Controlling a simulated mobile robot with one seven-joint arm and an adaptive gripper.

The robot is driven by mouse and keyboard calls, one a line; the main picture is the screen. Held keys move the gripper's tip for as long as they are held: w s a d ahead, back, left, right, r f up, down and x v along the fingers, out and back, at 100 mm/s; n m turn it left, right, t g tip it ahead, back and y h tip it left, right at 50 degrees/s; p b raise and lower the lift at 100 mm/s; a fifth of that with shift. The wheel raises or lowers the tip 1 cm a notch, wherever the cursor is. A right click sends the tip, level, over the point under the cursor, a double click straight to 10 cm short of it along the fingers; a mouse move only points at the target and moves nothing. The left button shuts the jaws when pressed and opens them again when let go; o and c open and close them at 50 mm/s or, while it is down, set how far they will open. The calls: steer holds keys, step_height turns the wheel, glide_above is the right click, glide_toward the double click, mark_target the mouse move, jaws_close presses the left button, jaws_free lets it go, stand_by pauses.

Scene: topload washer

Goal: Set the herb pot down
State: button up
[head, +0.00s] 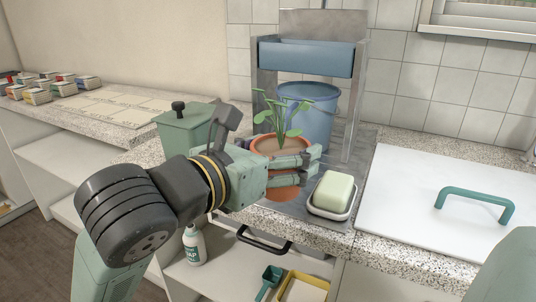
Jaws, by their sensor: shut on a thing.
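The herb pot (273,147) is a terracotta pot with dark soil and a green leafy plant (279,118). It appears upright at the front of the grey mat or tray on the counter, in the middle of the view. My gripper (302,160) comes in from the left and is shut on the pot, with its fingers around the front side just under the rim. The fingers and wrist hide part of the pot. I cannot tell whether the pot's base touches the surface below it.
A soap bar (334,190) in a white dish stands close right of the pot. A blue bucket (310,116) and rack (357,110) stand behind it. A green canister (186,130) is to the left. A white lid (440,205) with a green handle (476,194) lies right.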

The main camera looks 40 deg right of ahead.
steer(key=w+d+f, duration=0.1)
steer(key=w+d, duration=0.1)
steer(key=w, duration=0.1)
steer(key=w+d+f+p, duration=0.1)
steer(key=w+d, duration=0.2)
steer(key=w, duration=0.1)
steer(key=w+d+f+p, duration=0.1)
steer(key=w+d+f, duration=0.1)
steer(key=w, duration=0.2)
steer(key=shift+d, duration=0.15)
steer(key=shift+f, duration=0.3)
steer(key=shift+f, duration=0.1)
steer(key=shift+f, duration=0.15)
steer(key=o, duration=1.5)
steer(key=shift+s, duration=0.1)
steer(key=shift+r, duration=0.2)
